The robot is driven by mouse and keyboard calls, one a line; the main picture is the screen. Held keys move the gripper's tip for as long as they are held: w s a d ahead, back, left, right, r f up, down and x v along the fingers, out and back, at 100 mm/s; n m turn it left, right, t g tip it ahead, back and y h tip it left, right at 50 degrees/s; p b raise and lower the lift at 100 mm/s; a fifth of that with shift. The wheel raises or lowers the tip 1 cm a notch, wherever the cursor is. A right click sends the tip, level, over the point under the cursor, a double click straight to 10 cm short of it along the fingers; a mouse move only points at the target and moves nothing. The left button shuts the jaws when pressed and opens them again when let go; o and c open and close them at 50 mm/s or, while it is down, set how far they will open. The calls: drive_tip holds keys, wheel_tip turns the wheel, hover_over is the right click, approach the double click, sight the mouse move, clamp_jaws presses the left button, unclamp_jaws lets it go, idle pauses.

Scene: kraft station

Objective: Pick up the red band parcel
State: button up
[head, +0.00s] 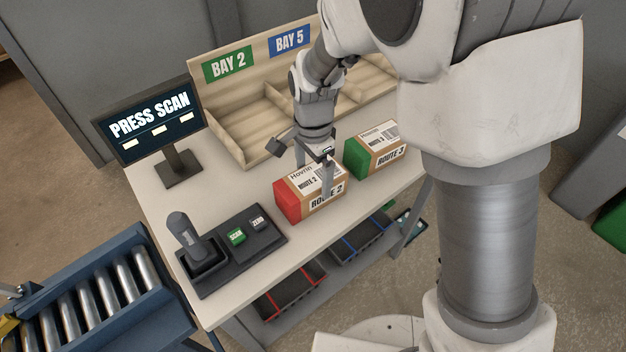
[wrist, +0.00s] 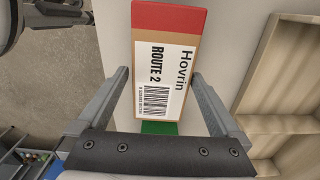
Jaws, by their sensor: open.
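The red band parcel (head: 288,203) is a brown box with a red end and a white label reading "Hovrin" and "ROUTE 2". It stands on the pale table. My gripper (head: 316,178) is over the parcel, with its fingers down at the box. In the wrist view the parcel (wrist: 168,60) lies between the two open fingers of my gripper (wrist: 159,82), its red end away from the palm. Gaps show between the fingers and the parcel's sides. I cannot tell how far down the fingers reach.
A green band parcel (head: 357,160) stands close behind to the right. A scanner pad (head: 262,240) with green and dark buttons is at the left. A PRESS SCAN monitor (head: 150,115) and wooden bays (head: 228,130) stand at the back. A roller conveyor (head: 90,300) is at lower left.

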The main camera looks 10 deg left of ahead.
wheel_tip(320, 180, down, 5)
drive_tip(key=shift+a+f, duration=0.15)
drive_tip(key=c, duration=1.5)
